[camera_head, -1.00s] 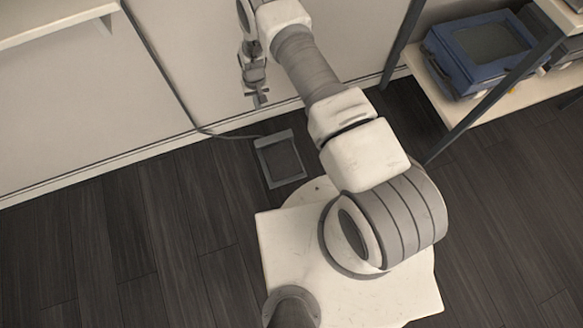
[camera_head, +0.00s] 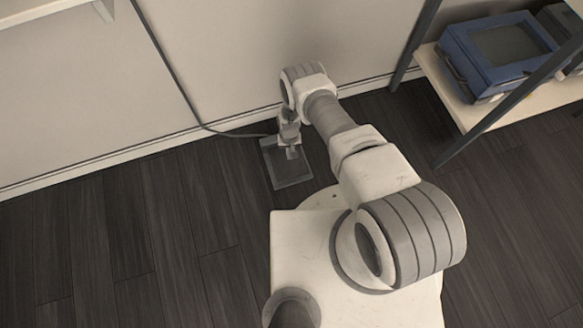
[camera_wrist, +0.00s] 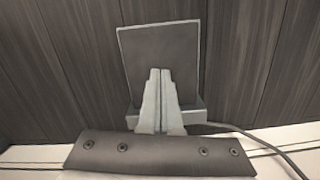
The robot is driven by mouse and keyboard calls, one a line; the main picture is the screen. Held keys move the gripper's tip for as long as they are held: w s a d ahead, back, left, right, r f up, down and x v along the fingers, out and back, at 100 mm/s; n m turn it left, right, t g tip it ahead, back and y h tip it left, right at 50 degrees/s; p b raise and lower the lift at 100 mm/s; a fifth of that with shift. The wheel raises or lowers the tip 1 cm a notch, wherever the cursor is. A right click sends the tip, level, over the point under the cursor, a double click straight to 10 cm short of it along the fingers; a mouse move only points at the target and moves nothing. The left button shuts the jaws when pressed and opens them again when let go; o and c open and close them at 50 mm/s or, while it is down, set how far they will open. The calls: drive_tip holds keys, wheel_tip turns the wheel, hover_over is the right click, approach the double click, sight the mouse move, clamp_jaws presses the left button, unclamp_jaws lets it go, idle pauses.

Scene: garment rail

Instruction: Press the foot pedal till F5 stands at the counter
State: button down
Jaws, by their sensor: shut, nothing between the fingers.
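The foot pedal (camera_head: 289,170) is a flat grey plate with a pale frame on the dark floor, close to the wall. In the wrist view the pedal (camera_wrist: 160,58) lies beyond my fingertips, its raised pale edge partly hidden behind them. My gripper (camera_head: 293,154) is over the pedal's wall-side half, pointing down. In the wrist view my gripper (camera_wrist: 160,72) has both fingers together with nothing between them. I cannot tell whether the fingertips touch the plate. No garment marked F5 and no counter with a garment show in these views.
A cable (camera_head: 232,134) runs from the pedal to the wall and up it. A shelf rack (camera_head: 480,112) with a blue box-like device (camera_head: 497,52) stands at the right. A pale ledge (camera_head: 45,10) juts out at upper left. The floor left of the pedal is clear.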

sight(290, 167)
drive_tip(key=shift+s+f+b, duration=0.2)
drive_tip(key=shift+f+b, duration=0.85)
drive_tip(key=shift+f, duration=0.7)
drive_tip(key=shift+s+f+b, duration=0.15)
drive_tip(key=shift+f+b, duration=0.9)
drive_tip(key=shift+f, duration=0.65)
